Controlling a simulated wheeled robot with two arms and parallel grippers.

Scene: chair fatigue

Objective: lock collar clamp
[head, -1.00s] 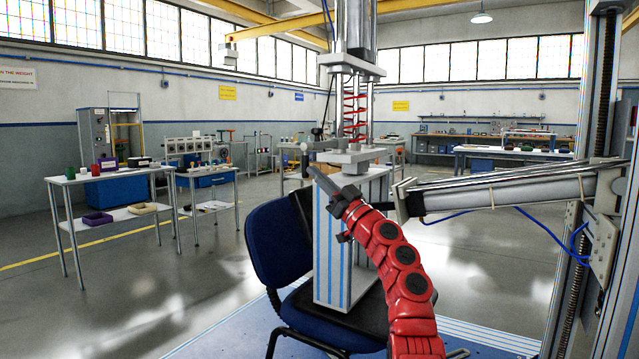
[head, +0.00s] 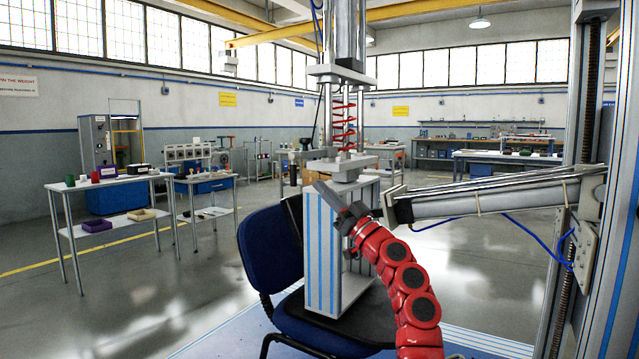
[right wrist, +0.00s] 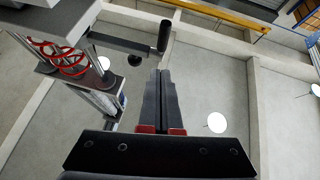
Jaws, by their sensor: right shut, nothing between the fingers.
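The clamp lever is a grey bar (right wrist: 125,43) with an upright black handle (right wrist: 164,36), standing out from the press column in the right wrist view. In the head view its black handle (head: 293,156) is small, left of the press's lower plate (head: 342,164). My right gripper (head: 318,186) is shut and empty, in front of the press and below that plate. In the right wrist view its closed fingers (right wrist: 160,75) point up towards the handle, apparently apart from it. The collar itself is hard to make out. My left gripper is out of view.
A blue chair (head: 268,255) stands under the press with a grey-and-blue block (head: 325,250) on its seat. A silver horizontal actuator (head: 490,195) reaches in from the right column, close to my right arm. Tables (head: 110,181) stand farther left.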

